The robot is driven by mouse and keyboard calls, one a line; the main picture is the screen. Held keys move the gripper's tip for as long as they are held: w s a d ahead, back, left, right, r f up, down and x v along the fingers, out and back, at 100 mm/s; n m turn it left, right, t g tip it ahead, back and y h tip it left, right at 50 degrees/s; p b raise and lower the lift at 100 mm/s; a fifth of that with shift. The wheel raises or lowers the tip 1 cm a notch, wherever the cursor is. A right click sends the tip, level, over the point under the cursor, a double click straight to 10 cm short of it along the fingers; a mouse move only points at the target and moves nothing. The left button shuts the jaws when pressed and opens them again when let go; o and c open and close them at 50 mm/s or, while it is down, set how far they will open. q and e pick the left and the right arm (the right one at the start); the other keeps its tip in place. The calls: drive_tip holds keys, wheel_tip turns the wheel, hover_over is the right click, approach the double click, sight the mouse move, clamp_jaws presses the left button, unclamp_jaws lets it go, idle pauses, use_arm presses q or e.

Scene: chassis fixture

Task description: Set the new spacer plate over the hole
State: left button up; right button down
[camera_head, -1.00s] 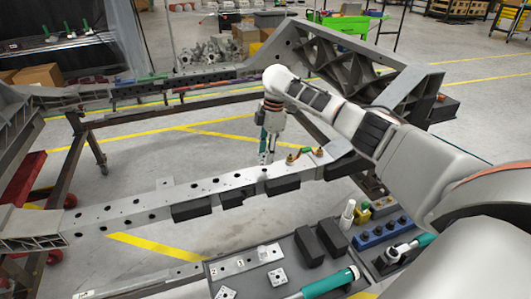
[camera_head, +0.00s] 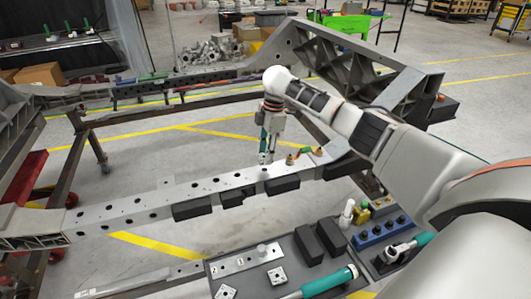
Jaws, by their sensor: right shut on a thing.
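My right gripper (camera_head: 266,155) points straight down just above the far end of the pale grey chassis rail (camera_head: 150,208). It is shut on a small piece, which I take to be the spacer plate; it is too small and too covered by the fingers to make out. Several dark holes run along the rail's top; the spot under the fingertips is hidden, and I cannot tell whether the piece touches the rail. Two small square plates with holes, a nearer one (camera_head: 227,292) and another (camera_head: 278,276), lie on the dark tray (camera_head: 228,283). My left gripper is out of view.
Brass-coloured fittings (camera_head: 290,159) sit on the rail right of the gripper. Black blocks (camera_head: 192,209) line its near side. The tray holds a long pale plate (camera_head: 245,261), black blocks (camera_head: 320,238) and a teal-handled tool (camera_head: 328,283). A blue socket holder (camera_head: 380,233) stands right.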

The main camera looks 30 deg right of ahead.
drive_tip(key=shift+f, duration=1.75)
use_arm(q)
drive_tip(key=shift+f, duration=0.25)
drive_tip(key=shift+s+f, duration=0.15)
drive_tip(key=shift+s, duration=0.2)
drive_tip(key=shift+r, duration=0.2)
use_arm(e)
drive_tip(key=shift+p, duration=0.35)
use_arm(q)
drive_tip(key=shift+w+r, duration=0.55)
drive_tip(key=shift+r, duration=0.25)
